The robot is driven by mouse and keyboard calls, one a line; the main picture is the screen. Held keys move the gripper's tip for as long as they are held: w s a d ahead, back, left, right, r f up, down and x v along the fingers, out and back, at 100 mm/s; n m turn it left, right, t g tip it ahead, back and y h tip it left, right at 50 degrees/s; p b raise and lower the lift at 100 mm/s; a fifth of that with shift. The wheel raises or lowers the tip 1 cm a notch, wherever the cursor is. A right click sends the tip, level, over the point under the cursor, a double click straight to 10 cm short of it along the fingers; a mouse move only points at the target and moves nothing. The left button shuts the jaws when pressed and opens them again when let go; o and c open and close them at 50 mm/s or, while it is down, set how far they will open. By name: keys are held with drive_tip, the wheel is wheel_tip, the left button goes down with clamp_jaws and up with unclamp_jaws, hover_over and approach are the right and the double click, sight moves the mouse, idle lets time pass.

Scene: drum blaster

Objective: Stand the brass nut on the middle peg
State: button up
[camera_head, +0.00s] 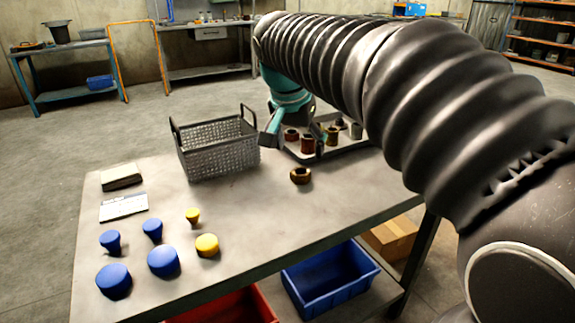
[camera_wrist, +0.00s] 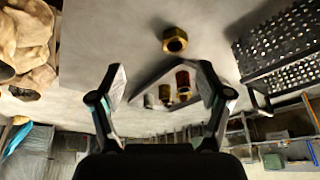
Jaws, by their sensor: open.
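The brass nut (camera_head: 300,175) lies on the bare tabletop, just in front of the tray, and also shows in the wrist view (camera_wrist: 175,40). My gripper (camera_head: 291,141) hangs above the tray side of the table, behind the nut in the head view. In the wrist view my gripper (camera_wrist: 163,73) is open and empty, its fingers wide apart, with the nut beyond the tips. The tray (camera_head: 347,154) holds several brown, brass and grey cylindrical parts (camera_head: 307,145). I cannot make out which of these is the middle peg; my arm and fingers partly cover the tray.
A grey mesh basket (camera_head: 215,152) with raised handles stands left of the tray. Several blue knobs (camera_head: 163,262) and yellow knobs (camera_head: 207,244) stand at the front left, near a white card (camera_head: 123,207) and a small block (camera_head: 121,177). The table around the nut is clear.

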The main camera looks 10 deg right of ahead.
sight(300, 170)
drive_tip(key=shift+m+h, duration=0.3)
drive_tip(key=shift+m, duration=0.4)
drive_tip(key=w+f, duration=0.2)
drive_tip(key=f, duration=0.2)
drive_tip(key=w+d+f, duration=0.1)
drive_tip(key=w+f, duration=0.2)
drive_tip(key=f, duration=0.1)
drive_tip(key=w+d+f, duration=0.1)
drive_tip(key=w+f, duration=0.2)
drive_tip(key=f, duration=0.1)
drive_tip(key=shift+w+d, duration=0.1)
drive_tip(key=shift+d, duration=0.05)
clamp_jaws()
drive_tip(key=shift+r, duration=0.15)
